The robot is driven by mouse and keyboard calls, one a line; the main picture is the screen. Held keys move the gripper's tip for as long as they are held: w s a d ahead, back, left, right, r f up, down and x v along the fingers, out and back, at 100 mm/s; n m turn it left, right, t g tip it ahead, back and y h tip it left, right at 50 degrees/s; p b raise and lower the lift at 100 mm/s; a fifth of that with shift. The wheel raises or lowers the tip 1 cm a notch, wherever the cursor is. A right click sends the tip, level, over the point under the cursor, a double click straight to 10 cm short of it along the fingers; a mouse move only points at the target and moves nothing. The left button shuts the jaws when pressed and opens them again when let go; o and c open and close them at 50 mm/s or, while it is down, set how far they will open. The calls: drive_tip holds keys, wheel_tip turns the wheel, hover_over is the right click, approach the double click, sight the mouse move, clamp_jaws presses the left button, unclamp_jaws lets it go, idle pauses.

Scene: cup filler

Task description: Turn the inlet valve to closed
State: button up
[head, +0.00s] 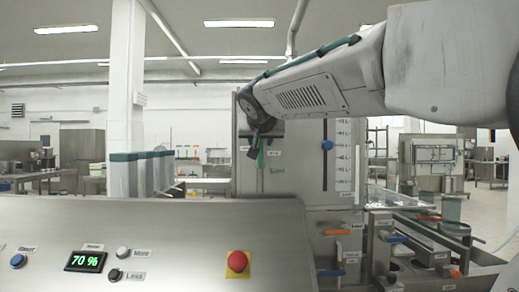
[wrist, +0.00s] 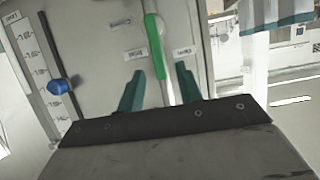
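A green lever handle (head: 261,153) is on the front of the steel tank cabinet (head: 245,180); I take it for the inlet valve, though its labels are too small to read. In the head view it points roughly up and down. The wrist view shows the green handle (wrist: 154,35) with small labels on either side. My gripper (wrist: 158,70) is open, with its two teal fingers apart. The handle's near end reaches between the fingertips, with a gap on both sides. In the head view my gripper (head: 254,141) is at the cabinet front, partly overlapping the handle.
A blue knob (head: 327,145) sits on a level scale right of the handle. Below it are orange (head: 337,232) and blue (head: 330,273) handles.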

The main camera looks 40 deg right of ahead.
sight(260, 145)
drive_tip(key=x, duration=0.6)
clamp_jaws()
